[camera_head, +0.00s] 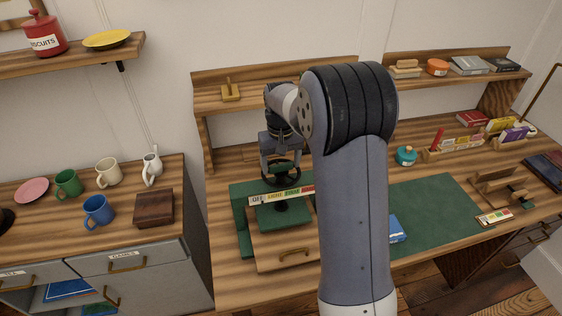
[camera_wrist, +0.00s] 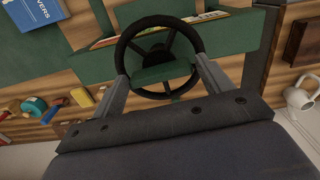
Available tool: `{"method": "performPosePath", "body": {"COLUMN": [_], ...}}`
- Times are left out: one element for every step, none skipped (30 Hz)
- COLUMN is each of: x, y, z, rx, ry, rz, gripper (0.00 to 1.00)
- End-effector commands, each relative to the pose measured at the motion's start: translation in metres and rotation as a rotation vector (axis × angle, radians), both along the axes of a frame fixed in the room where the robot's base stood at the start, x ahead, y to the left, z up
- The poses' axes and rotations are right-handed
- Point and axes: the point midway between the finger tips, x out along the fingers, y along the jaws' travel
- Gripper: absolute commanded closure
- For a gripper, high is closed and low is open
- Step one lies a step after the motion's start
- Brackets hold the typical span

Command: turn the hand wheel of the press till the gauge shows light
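The green press (camera_head: 241,222) stands on the wooden workbench, left of my arm. Its black hand wheel (camera_head: 281,180) lies flat on top, and the wheel (camera_wrist: 122,48) fills the middle of the wrist view. My gripper (camera_head: 281,163) points down at the wheel. In the wrist view its two fingers (camera_wrist: 161,72) stand spread at opposite sides of the rim; I cannot tell whether they press on it. The gauge strip (camera_head: 280,196) on the press front has white, yellow, green and red bands with small lettering. I cannot make out its pointer or reading.
A green mat (camera_head: 432,213) and a blue book (camera_head: 397,230) lie to the right, the book partly behind my arm. Mugs stand on the left cabinet.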

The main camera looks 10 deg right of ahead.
Motion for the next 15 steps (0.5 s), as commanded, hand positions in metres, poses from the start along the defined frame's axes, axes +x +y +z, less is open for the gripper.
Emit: {"method": "performPosePath", "body": {"x": [0.0001,0.0001,0.0001,0.0001,0.0001,0.0001,0.0001,0.0001,0.0001,0.0001,0.0001,0.0001,0.0001,0.0002,0.0002], "y": [0.0,0.0,0.0,0.0,0.0,0.0,0.0,0.0,0.0,0.0,0.0,0.0,0.0,0.0,0.0], "z": [0.0002,0.0002,0.0003,0.0003,0.0003,0.0003,0.0004,0.0004,0.0004,0.0004,0.0004,0.0005,0.0005,0.0005,0.0005], "rx": [0.0,0.0,0.0,0.0,0.0,0.0,0.0,0.0,0.0,0.0,0.0,0.0,0.0,0.0,0.0], "ry": [0.0,0.0,0.0,0.0,0.0,0.0,0.0,-0.001,-0.001,-0.001,-0.001,-0.001,-0.001,-0.001,-0.001], "rz": [0.0,0.0,0.0,0.0,0.0,0.0,0.0,0.0,0.0,0.0,0.0,0.0,-0.001,-0.002,-0.005], "gripper": [0.3,0.32,0.36,0.38,0.41,0.44,0.46,0.49,0.52,0.54,0.57,0.57,0.57,0.57,0.57]}}
